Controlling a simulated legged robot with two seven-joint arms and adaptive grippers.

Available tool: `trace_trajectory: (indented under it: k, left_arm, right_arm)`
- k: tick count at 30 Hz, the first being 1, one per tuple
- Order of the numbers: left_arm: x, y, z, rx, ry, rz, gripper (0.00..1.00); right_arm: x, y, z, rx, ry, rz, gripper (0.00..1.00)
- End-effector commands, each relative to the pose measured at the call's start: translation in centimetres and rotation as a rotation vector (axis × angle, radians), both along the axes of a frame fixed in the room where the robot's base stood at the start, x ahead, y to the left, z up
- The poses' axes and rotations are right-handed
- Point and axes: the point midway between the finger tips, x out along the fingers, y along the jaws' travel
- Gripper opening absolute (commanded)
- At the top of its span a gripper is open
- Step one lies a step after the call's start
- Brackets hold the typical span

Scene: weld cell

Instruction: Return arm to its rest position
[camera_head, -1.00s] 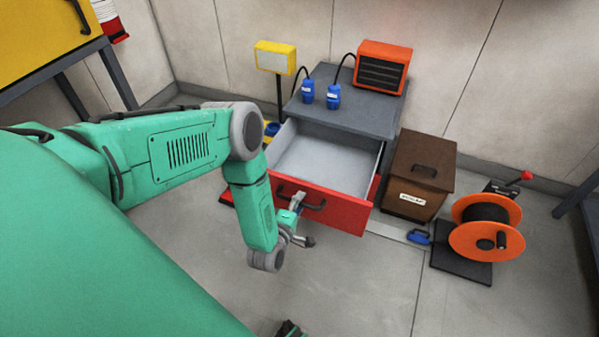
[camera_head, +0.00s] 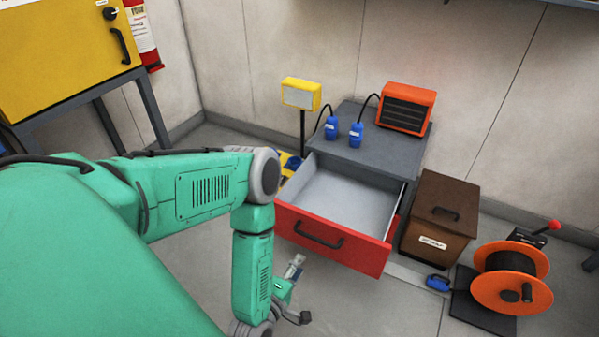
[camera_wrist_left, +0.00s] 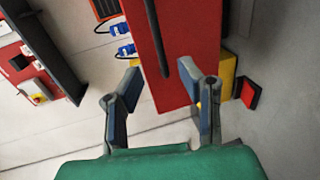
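My left arm comes in from the left in the head view and bends down at the elbow. My left gripper (camera_head: 299,291) hangs in front of and below the pulled-out red drawer (camera_head: 331,240), apart from its black handle (camera_head: 318,235). In the left wrist view the two fingers of my left gripper (camera_wrist_left: 160,76) are spread with nothing between them. The red drawer front (camera_wrist_left: 180,50) and its dark handle (camera_wrist_left: 157,40) show beyond them. The drawer looks empty. My right gripper is not in view.
The grey cabinet top (camera_head: 365,150) bears an orange heater (camera_head: 407,107) and two blue connectors. A brown box (camera_head: 438,218) and an orange cable reel (camera_head: 511,278) stand right of the drawer. A yellow cabinet (camera_head: 60,60) stands at the left. Floor between drawer and reel is mostly clear.

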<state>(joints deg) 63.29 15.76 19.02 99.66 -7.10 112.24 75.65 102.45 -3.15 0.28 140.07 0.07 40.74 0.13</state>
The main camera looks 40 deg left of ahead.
Motion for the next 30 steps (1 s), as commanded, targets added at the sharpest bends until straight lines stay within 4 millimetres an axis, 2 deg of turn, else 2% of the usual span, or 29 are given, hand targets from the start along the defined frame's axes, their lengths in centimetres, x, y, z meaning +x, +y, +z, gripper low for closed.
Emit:
trace_trajectory:
  k: [11, 14, 17, 19, 22, 26, 30]
  left_arm:
    - [0.1, -0.2, 0.0, 0.006, 0.014, -0.010, 0.33]
    - [0.5, -1.8, -0.1, 0.057, 0.102, -0.079, 0.33]
    - [0.2, -4.6, -0.3, 0.189, 0.293, -0.252, 0.33]
    - [-1.0, -6.6, -0.1, 0.330, 0.459, -0.434, 0.33]
    - [-4.2, -7.7, 0.5, 0.545, 0.673, -0.707, 0.33]
    - [-8.6, -6.9, 2.2, 0.766, 0.877, -1.010, 0.33]
    - [-13.4, -4.9, 4.9, 0.940, 1.048, -1.295, 0.33]
  right_arm:
    - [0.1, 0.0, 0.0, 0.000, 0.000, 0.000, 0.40]
    - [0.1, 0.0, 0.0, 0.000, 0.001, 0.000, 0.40]
    - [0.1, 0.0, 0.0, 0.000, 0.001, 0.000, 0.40]
    - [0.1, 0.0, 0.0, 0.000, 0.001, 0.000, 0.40]
    - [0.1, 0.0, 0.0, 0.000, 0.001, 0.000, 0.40]
    - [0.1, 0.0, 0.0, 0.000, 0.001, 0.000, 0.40]
    - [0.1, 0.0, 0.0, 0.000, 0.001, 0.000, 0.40]
